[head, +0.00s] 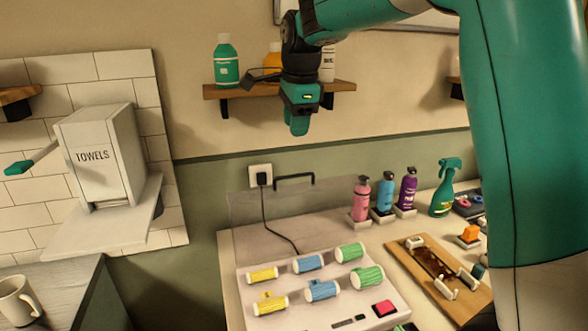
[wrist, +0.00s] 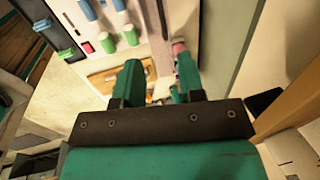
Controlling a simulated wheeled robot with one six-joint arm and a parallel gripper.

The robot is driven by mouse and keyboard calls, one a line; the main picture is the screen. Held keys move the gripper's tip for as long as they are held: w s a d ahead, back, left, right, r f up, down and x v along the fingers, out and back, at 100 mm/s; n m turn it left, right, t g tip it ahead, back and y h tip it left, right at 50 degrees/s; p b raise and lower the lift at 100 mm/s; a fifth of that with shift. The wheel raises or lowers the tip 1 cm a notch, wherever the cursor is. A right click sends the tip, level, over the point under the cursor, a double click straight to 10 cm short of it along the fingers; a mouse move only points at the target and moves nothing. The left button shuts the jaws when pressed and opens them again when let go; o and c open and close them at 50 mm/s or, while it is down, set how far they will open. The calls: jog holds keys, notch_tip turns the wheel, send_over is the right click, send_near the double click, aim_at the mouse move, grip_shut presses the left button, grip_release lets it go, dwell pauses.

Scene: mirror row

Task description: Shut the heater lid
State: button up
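The heater (head: 325,311) is a pale box on the counter with rows of yellow, blue and green rollers on it and a red button at its right. Its lid (head: 262,207) is a see-through panel standing up at the back edge, raised open, with a black handle (head: 294,178) on top. My gripper (head: 297,128) hangs in front of the wall shelf, above the lid and apart from it. In the wrist view my gripper (wrist: 157,76) shows two green fingers spread apart with nothing between them. Blue and green rollers (wrist: 110,22) show at the top of that view.
A black cord runs from the wall outlet (head: 260,176) behind the lid. Pink, blue and purple bottles (head: 385,193) and a green spray bottle (head: 446,188) stand right of the heater. A wooden tray (head: 416,272) lies beside it. The towel dispenser (head: 101,156) is at left.

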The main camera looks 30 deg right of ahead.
aim_at(292, 176)
jog(key=p+x, duration=0.2)
jog(key=x, duration=1.1)
